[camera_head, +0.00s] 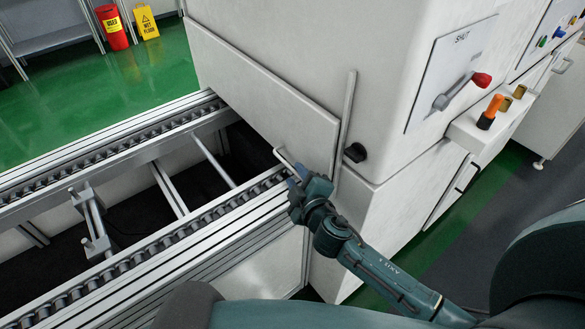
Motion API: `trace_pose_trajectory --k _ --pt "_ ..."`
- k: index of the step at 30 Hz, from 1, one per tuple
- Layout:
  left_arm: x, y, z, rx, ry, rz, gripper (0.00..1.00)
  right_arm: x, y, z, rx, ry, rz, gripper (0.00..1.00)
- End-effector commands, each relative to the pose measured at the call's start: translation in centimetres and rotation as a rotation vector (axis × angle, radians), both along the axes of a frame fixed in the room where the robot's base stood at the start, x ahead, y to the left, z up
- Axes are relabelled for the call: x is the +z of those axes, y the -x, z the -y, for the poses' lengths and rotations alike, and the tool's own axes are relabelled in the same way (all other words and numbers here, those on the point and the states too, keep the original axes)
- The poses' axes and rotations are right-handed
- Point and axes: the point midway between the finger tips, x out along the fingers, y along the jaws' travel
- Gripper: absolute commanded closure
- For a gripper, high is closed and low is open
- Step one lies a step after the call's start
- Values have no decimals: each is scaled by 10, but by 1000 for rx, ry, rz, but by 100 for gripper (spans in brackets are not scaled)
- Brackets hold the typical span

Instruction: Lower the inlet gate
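The inlet gate (262,92) is a flat white panel on the front of the big white machine. A dark gap shows between its lower edge and the conveyor. A pale bar handle (283,157) sticks out near the gate's lower right corner. My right gripper (297,178) is at the handle's lower right end, with its bluish fingers close to or touching the bar. The gripper's own body hides the contact, so I cannot tell whether it is closed on the handle. My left gripper is not in view.
The roller conveyor (120,262) runs in under the gate. A pale upright rail (345,122) and a black knob (355,152) sit right of the gate. A panel marked "SHUT" has a red-tipped lever (460,90). A red bin and yellow sign stand far off on the green floor.

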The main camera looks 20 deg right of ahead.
Motion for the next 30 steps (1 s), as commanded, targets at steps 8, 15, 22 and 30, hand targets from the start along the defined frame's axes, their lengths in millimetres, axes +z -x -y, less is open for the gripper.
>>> trace_pose_trajectory --k 8,15,22,30 --pt "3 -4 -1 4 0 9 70 -7 -30 -1 1 1 1 69" --pt "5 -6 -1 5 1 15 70 -8 -33 -1 1 0 0 69" --pt "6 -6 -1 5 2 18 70 -7 -33 -1 1 0 0 81" --pt "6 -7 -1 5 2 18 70 -7 -33 -1 1 0 0 100"
